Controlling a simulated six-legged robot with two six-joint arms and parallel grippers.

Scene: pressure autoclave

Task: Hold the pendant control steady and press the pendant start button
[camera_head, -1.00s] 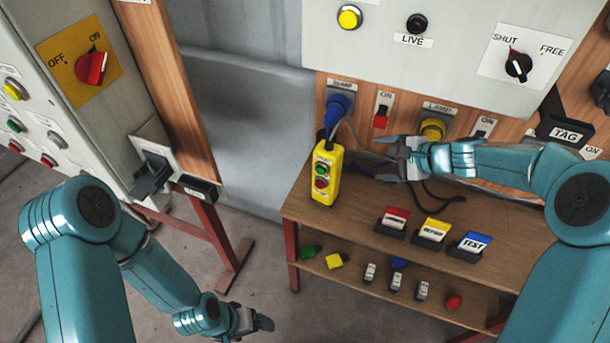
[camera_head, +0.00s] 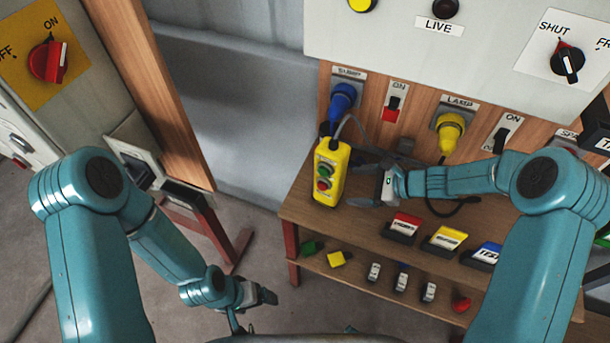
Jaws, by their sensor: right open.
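The yellow pendant control (camera_head: 329,172) hangs upright by its cable in front of the wooden panel, at the left end of the bench. It carries a green button (camera_head: 324,169) above a red button (camera_head: 322,184); no label on them is readable. My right gripper (camera_head: 362,182) is open just right of the pendant, its fingers pointing left towards the pendant's side. I cannot tell whether a fingertip touches it. My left gripper (camera_head: 266,296) is low over the floor, left of the bench and well away from the pendant; its jaws are too small to judge.
A blue plug (camera_head: 342,100) and a yellow plug (camera_head: 449,130) sit in sockets behind, with cables hanging near my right gripper. Red, yellow and blue cards (camera_head: 445,238) stand on the bench top (camera_head: 330,217). Small items lie on the lower shelf. A red-legged stand (camera_head: 215,232) is at left.

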